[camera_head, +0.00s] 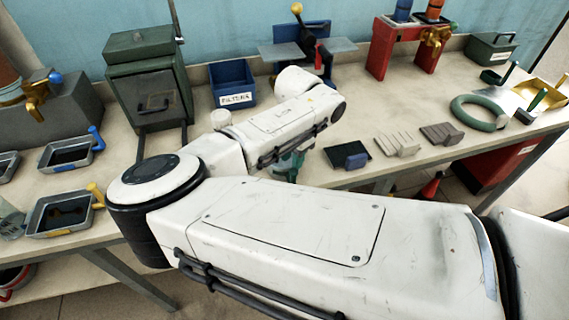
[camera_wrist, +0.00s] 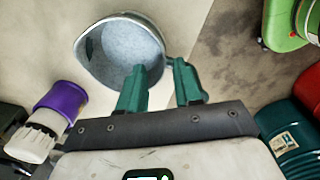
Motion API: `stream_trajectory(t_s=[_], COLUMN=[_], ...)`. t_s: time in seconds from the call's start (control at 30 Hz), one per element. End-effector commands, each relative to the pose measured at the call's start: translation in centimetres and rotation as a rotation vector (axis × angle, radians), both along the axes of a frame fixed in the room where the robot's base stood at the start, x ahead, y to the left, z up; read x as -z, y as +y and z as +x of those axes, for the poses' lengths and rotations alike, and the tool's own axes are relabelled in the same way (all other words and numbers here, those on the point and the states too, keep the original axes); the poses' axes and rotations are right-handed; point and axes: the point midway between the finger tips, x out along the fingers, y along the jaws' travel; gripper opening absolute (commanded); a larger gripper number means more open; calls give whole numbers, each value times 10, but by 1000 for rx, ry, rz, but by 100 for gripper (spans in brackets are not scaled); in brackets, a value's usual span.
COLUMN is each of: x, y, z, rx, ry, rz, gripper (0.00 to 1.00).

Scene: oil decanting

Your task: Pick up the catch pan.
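A round grey metal pan (camera_wrist: 122,42) with a pale, speckled inside shows at the top of the wrist view; it looks like the catch pan. My gripper (camera_wrist: 158,70) has two green fingers with a gap between them. The left finger overlaps the pan's lower inside, and the right finger is just outside its right rim. The rim lies between them in the picture, but I cannot tell contact or depth. In the head view, my gripper (camera_head: 289,164) is mostly hidden behind my arm at the bench's front edge, and I cannot make out the round pan there.
Square trays with a blue handle (camera_head: 70,153) and a yellow handle (camera_head: 62,212) sit at the bench's left. A blue bin (camera_head: 232,84), scrapers (camera_head: 397,143) and a green ring (camera_head: 478,112) are also on the bench. A purple-banded white object (camera_wrist: 42,135) and a dark green drum (camera_wrist: 290,135) flank my gripper.

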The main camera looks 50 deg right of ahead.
Motion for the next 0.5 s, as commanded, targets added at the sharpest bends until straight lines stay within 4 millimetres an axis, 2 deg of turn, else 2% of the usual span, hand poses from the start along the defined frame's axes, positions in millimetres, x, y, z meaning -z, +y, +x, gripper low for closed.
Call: stream_trajectory(t_s=[0.2,0.3,0.5], x=[30,39,42], y=[-4,-3,-4], z=[0,0,0], rx=[-1,0,2], ry=[3,2,0], rz=[-1,0,-1], gripper=[34,34,34])
